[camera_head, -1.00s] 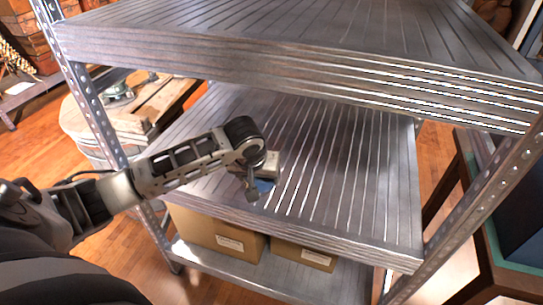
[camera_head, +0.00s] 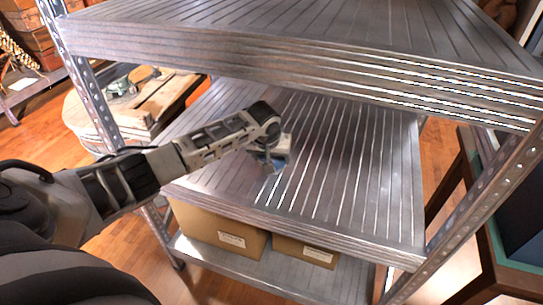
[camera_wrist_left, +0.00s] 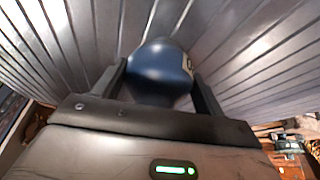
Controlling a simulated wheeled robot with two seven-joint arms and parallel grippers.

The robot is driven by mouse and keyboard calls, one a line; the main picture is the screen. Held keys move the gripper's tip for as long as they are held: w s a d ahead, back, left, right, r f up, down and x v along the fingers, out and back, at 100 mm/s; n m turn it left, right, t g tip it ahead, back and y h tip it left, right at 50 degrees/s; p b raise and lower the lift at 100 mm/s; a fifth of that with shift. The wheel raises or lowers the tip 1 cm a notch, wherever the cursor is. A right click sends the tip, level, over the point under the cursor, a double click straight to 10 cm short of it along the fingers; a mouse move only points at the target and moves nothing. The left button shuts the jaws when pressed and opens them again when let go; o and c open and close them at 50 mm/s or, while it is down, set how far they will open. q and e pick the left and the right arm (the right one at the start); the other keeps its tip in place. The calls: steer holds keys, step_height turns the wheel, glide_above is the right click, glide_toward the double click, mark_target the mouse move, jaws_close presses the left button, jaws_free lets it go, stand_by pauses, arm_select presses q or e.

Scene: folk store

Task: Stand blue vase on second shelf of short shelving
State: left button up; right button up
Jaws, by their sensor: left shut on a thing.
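My left gripper (camera_head: 270,160) reaches in from the left over the second shelf (camera_head: 340,190) of the metal shelving, below the top shelf. It is shut on the blue vase, which is mostly hidden behind the gripper in the head view. In the left wrist view the blue vase (camera_wrist_left: 158,75) is round and glossy with a pale mark on its right side. It sits between the two fingers (camera_wrist_left: 160,88), with the slatted metal shelf behind it. I cannot tell whether the vase touches the shelf. My right gripper is not in view.
The thick top shelf (camera_head: 290,65) hangs above the arm. Metal posts (camera_head: 90,100) stand at the corners. Cardboard boxes (camera_head: 215,230) sit on the bottom shelf. The second shelf is otherwise bare, with free room to the right. A wooden barrel-top table (camera_head: 130,105) stands behind at left.

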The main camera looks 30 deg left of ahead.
arm_select(q)
steer(key=o, duration=1.1)
steer(key=shift+f, duration=0.1)
steer(key=shift+o, duration=0.2)
steer(key=a+v, duration=0.1)
steer(key=v, duration=0.6)
steer(key=shift+d+r+p, duration=0.35)
steer(key=shift+d+r, duration=0.05)
steer(key=shift+d, duration=0.15)
steer(key=shift+s, duration=0.1)
